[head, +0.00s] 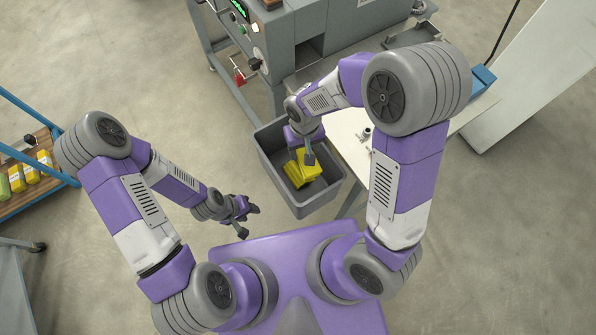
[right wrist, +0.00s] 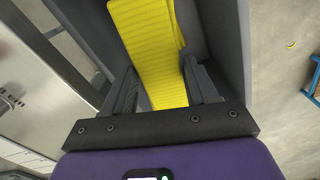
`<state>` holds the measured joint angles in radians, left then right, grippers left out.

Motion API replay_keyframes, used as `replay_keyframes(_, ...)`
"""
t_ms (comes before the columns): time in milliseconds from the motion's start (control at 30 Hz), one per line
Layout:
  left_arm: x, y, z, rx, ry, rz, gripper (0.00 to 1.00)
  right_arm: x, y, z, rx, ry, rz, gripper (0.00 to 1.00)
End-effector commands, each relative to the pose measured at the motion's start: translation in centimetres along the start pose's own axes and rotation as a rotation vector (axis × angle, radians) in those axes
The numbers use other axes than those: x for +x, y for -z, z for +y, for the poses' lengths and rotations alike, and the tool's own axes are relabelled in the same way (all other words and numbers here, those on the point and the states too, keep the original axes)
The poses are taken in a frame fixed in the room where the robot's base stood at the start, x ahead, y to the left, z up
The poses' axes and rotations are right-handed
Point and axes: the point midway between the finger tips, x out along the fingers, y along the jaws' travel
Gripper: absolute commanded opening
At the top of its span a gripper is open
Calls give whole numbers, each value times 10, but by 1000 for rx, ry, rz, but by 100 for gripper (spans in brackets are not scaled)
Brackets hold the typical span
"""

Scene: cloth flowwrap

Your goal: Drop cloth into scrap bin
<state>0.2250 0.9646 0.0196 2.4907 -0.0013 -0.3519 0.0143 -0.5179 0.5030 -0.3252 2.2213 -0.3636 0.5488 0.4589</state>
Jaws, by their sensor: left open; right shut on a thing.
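A yellow ribbed cloth (head: 312,171) is at the bin's opening, under my right gripper (head: 307,158). In the right wrist view the cloth (right wrist: 147,40) runs between the two fingers of my right gripper (right wrist: 163,90), which is shut on it. More yellow (head: 300,188) shows lower in the bin; I cannot tell whether it is the same cloth. My left gripper (head: 246,221) is open and empty, left of the bin and apart from it.
A grey machine (head: 290,45) with a control panel stands behind the bin. A pale worktable (head: 350,135) is right of the bin. A blue-framed rack (head: 45,195) with yellow and green items is at the far left.

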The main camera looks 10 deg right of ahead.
Motion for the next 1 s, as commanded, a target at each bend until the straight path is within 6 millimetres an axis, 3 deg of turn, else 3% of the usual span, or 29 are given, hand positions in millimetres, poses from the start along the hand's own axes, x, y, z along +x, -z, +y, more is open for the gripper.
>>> replay_keyframes(200,-1,0,0,0,0,0,43,-1,0,0,0,0,0,30)
replay_keyframes(233,-1,0,0,0,0,0,43,-1,0,0,0,0,1,62)
replay_keyframes(400,-1,0,0,0,0,0,43,-1,0,0,0,0,1,88)
replay_keyframes(733,-2,0,1,0,0,0,43,-5,1,0,0,1,2,88)
replay_keyframes(1000,-14,0,5,0,0,0,43,-48,1,0,1,3,6,88)
